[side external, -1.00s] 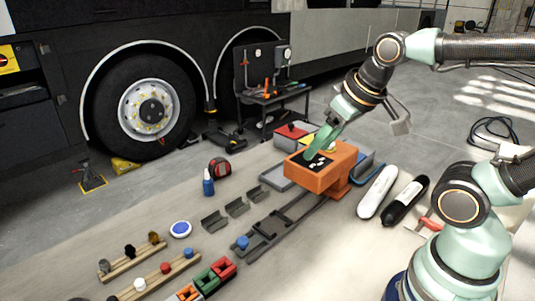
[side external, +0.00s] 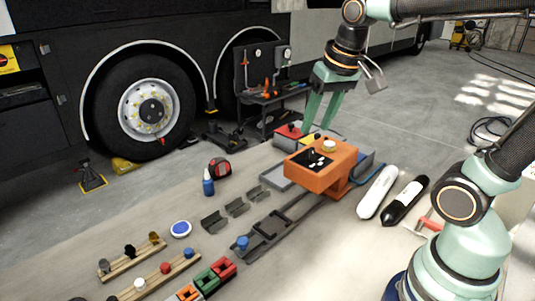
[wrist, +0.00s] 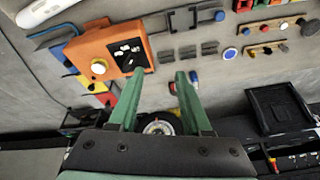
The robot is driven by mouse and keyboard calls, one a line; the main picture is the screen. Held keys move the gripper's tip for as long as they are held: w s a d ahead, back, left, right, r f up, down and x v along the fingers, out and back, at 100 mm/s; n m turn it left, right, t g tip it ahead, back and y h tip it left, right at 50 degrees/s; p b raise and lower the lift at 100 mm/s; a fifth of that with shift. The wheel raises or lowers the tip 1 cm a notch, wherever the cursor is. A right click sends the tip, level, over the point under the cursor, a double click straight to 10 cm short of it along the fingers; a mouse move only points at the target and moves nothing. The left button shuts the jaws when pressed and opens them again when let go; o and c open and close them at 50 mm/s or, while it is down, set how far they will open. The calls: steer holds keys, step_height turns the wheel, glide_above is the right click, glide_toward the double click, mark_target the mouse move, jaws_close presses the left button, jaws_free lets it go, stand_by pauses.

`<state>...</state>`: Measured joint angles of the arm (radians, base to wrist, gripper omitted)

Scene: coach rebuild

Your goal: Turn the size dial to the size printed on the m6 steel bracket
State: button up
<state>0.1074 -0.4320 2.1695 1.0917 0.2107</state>
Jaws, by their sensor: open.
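An orange box (side external: 320,176) stands on the bench. Its top has a black panel (side external: 311,160) with white marks and a round cream knob (side external: 329,146); both also show in the wrist view, panel (wrist: 129,54) and knob (wrist: 98,66). I cannot tell which part is the size dial. Several small grey brackets lie in a row, one in the middle (side external: 236,207); their print is too small to read, so I cannot tell which is m6. My gripper (side external: 315,129) is open and empty, above and behind the box, apart from knob and panel.
Red and yellow bins (side external: 289,132) stand behind the box. A white cylinder (side external: 377,192) and a black one (side external: 405,201) lie to its right. A dark rail (side external: 268,234) runs at front left. A blue bottle (side external: 208,183) and a tape measure (side external: 220,169) stand left.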

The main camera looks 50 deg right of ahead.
mark_target(313, 150)
steer(key=w+d+m+g, duration=0.4)
steer(key=w+d+m, duration=0.2)
steer(key=d, duration=0.2)
step_height(313, 150, down, 12)
steer(key=shift+r, duration=0.15)
jaws_close()
